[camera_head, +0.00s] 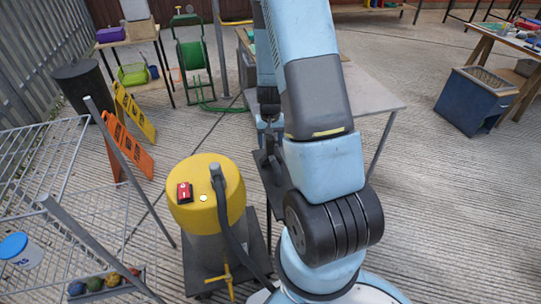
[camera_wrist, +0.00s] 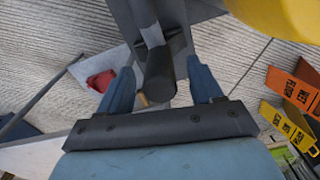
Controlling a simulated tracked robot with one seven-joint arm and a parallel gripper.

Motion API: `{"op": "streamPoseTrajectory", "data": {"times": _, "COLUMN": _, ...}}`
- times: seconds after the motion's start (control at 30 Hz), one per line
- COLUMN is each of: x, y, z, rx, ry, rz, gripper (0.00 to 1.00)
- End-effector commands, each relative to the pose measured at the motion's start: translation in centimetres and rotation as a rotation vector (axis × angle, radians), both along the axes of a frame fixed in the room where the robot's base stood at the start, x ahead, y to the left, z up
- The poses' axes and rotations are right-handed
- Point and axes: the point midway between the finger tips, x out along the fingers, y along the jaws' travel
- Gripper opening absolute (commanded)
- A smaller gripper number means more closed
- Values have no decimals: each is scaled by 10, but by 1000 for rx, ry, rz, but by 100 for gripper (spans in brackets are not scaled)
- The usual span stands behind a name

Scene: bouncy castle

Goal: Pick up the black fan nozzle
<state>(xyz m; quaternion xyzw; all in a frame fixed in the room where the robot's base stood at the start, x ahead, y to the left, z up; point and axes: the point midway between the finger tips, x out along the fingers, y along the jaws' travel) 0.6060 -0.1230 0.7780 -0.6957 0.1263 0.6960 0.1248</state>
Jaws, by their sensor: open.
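The black fan nozzle (camera_wrist: 160,76) shows in the wrist view as a dark round tube end joined to a flat, flaring grey-black part. My gripper (camera_wrist: 162,84) is open, with one blue finger on each side of the tube. I see no clear contact between the fingers and the tube. In the head view the dark nozzle (camera_head: 268,172) shows beside the yellow-topped machine (camera_head: 207,190), partly hidden by my arm. My gripper (camera_head: 269,135) is just above it there, small and partly covered.
A black hose (camera_head: 226,215) runs down the machine's side. A wire rack (camera_head: 60,190) stands at left, with orange (camera_head: 127,148) and yellow (camera_head: 134,112) floor signs behind it. A grey table (camera_head: 375,92) is behind my arm. Open paving lies at right.

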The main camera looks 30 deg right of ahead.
Motion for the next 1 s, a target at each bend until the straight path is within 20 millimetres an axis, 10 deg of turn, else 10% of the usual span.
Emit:
{"op": "streamPoseTrajectory", "data": {"times": 0.63, "x": 3, "y": -1, "z": -37, "rx": 0, "ry": 0, "rz": 1, "gripper": 65}}
{"op": "streamPoseTrajectory", "data": {"times": 1.0, "x": 3, "y": -1, "z": -37, "rx": 0, "ry": 0, "rz": 1, "gripper": 30}}
